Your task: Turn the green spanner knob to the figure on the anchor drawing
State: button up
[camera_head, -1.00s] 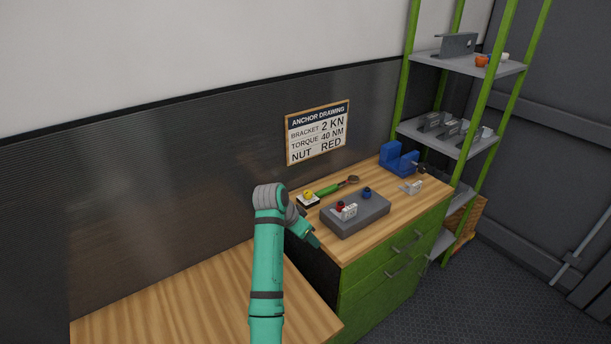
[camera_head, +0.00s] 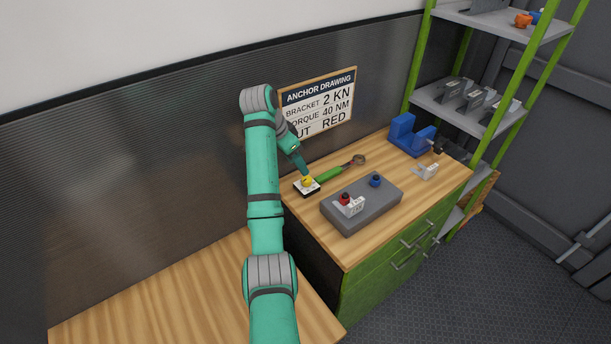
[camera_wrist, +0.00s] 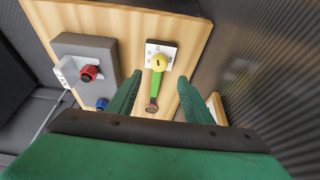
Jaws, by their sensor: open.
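The green spanner (camera_head: 329,174) lies on the wooden worktop, its grey jaw end pointing right. Its yellow knob end (camera_head: 306,182) sits on a small black-and-white dial plate (camera_head: 313,189). In the wrist view the spanner handle (camera_wrist: 155,84), yellow knob (camera_wrist: 159,62) and dial plate (camera_wrist: 151,47) show; the dial marks are too small to read. My gripper (camera_wrist: 159,77) is open and empty, with the spanner between its fingers in that view; contact cannot be told. The anchor drawing (camera_head: 320,100) gives bracket 2 kN, torque 40 NM, nut red; my arm hides part of it.
A grey block (camera_head: 361,206) with a red nut, a blue nut (camera_head: 375,180) and a pale bracket (camera_head: 353,207) stands in front of the spanner. A blue vise (camera_head: 408,137) and another bracket (camera_head: 427,172) are to the right. A green-framed shelf (camera_head: 465,102) stands beyond.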

aim_at(306, 179)
jog(key=x, duration=0.8)
jog(key=shift+s+d+f, duration=0.2)
jog(key=shift+f, duration=0.15)
jog(key=shift+a, duration=0.1)
jog(key=c, duration=1.1)
